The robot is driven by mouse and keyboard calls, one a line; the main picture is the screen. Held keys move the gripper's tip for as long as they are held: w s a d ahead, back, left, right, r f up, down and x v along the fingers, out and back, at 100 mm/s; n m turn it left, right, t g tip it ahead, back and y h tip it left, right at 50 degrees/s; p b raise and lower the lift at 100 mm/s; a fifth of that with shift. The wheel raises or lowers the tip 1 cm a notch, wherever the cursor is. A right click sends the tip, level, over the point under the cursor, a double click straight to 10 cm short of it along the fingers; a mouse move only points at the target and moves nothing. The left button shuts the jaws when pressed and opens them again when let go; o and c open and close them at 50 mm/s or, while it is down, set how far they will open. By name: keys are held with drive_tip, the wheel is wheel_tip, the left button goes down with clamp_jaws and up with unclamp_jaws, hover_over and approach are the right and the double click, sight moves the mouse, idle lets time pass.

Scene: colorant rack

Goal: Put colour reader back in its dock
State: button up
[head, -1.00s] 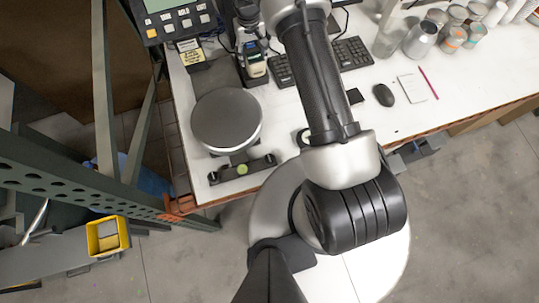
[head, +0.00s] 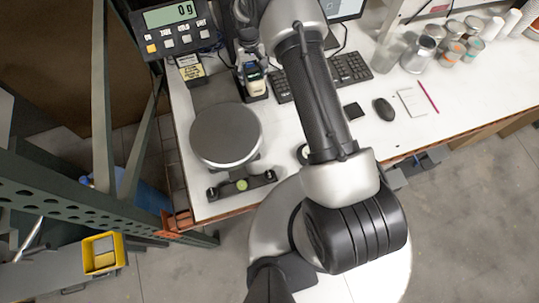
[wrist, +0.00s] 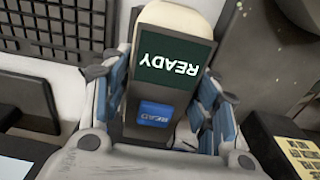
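The colour reader (wrist: 165,85) is a pale-topped dark device with a green READY screen and a blue READ button, seen upside down in the wrist view. My gripper (wrist: 166,88) has its blue-padded fingers close along both sides of it and appears shut on it. In the head view the reader (head: 254,78) is below my gripper (head: 250,58), near the back left of the bench. A black base, seemingly the dock (head: 257,97), is right at the reader's lower end. I cannot tell whether the reader is fully seated in it.
A round balance plate (head: 226,135) stands in front, with its display (head: 170,16) showing 0 g behind left. A small yellow-labelled box (head: 190,68) is left of the reader. The keyboard (head: 350,68) is to the right, with a mouse (head: 383,109) and several cans (head: 418,54) beyond.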

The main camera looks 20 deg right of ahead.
drive_tip(key=o, duration=0.3)
drive_tip(key=shift+r, duration=0.1)
drive_tip(key=shift+r, duration=0.1)
